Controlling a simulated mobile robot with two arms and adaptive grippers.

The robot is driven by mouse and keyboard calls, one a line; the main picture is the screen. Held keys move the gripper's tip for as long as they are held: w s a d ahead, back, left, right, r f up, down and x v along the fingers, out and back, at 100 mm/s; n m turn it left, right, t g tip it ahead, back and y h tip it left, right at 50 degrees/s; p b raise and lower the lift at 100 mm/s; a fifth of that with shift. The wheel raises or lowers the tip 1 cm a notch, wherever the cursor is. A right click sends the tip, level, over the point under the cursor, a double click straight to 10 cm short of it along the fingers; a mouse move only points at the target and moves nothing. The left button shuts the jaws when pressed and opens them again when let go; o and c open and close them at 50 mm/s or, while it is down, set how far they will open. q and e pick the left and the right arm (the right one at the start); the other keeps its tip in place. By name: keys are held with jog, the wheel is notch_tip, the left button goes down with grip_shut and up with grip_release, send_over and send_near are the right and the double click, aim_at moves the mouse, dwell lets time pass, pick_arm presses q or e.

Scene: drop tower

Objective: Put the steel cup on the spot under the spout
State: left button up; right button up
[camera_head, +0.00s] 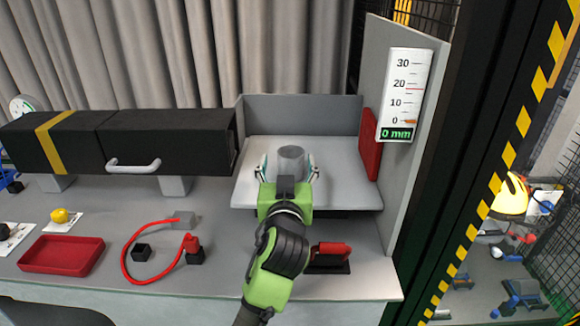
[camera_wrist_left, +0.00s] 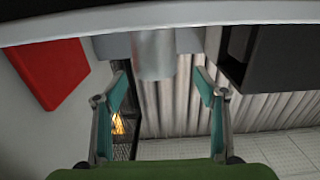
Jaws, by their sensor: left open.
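The steel cup (camera_head: 291,157) stands upright on the pale grey platform (camera_head: 345,192) at the foot of the scale panel. My left gripper (camera_head: 288,168) is open, with one finger on each side of the cup. In the left wrist view the cup (camera_wrist_left: 153,55) lies between the spread fingertips (camera_wrist_left: 160,78), with a gap on both sides. The gripper hides the front of the platform. I cannot make out a spout or a marked spot in either view. My right gripper is not in view.
A red pad (camera_head: 370,145) stands at the platform's right edge, beside the panel with a scale (camera_head: 407,90) reading 0 mm. A long black box (camera_head: 120,138) with a handle is on the left. A red tray (camera_head: 61,255), red cable (camera_head: 126,262) and red-handled part (camera_head: 332,249) lie in front.

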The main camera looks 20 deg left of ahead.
aim_at(291, 147)
pick_arm(q)
jog(key=shift+w, duration=1.05)
jog(key=shift+x, duration=1.25)
jog(key=shift+w+f, duration=0.2)
jog(key=shift+w, duration=0.1)
jog(key=shift+a, duration=0.1)
jog(key=shift+s+r, duration=0.1)
jog(key=c, duration=1.2)
jog(key=shift+c, duration=0.7)
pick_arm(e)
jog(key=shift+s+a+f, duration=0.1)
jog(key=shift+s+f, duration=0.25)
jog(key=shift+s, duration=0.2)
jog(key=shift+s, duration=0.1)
pick_arm(q)
jog(key=shift+r, duration=0.1)
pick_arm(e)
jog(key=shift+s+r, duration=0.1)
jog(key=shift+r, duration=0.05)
